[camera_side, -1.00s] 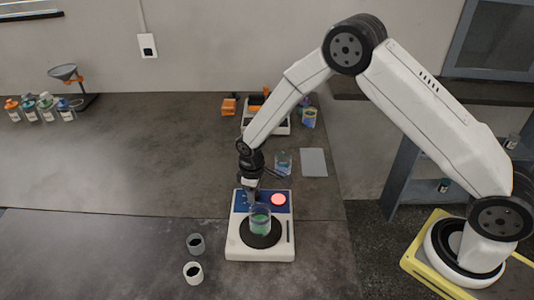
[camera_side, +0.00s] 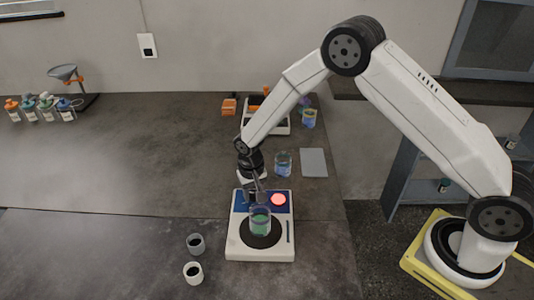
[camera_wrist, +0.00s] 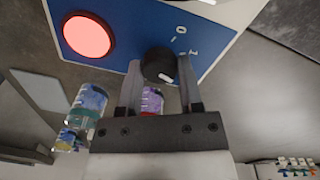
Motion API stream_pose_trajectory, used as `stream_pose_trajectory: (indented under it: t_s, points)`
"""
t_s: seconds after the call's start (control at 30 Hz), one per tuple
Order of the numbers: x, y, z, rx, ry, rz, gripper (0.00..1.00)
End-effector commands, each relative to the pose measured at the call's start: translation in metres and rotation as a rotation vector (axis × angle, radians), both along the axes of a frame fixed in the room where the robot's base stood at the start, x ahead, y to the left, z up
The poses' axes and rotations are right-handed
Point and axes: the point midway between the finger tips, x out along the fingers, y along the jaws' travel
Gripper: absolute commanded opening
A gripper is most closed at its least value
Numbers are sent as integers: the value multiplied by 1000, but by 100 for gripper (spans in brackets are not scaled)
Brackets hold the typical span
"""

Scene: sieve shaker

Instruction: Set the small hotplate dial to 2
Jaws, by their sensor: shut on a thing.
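The small hotplate (camera_side: 234,247) is white with a blue panel and a round red light (camera_side: 278,200). Its black dial (camera_wrist: 158,64) shows in the wrist view between the two fingers of my gripper (camera_wrist: 159,72), which is shut on it. A white pointer mark on the dial faces the lower right, towards the gripper. The printed 0 (camera_wrist: 181,30) and 1 (camera_wrist: 194,52) lie to the dial's upper right; I cannot see a 2. In the side view my gripper (camera_side: 260,187) reaches down to the panel and hides the dial.
A beaker with green liquid (camera_side: 260,221) stands on the hotplate's dark plate, close to my gripper. Two small cups (camera_side: 195,243) are at the left. Behind stand another beaker (camera_side: 283,164) and a grey pad (camera_side: 314,162).

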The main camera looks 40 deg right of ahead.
Motion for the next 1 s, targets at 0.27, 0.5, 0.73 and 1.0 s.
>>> stream_pose_trajectory:
  t_s: [0.27, 0.5, 0.73, 1.0]
  points:
    - [-1, 0, 0, 0, 5, -83, 0]
    - [-1, 0, 0, -1, 4, -91, 0]
    - [-1, 0, 0, 0, 4, -89, 65]
    - [0, 0, 0, 0, 2, -89, 82]
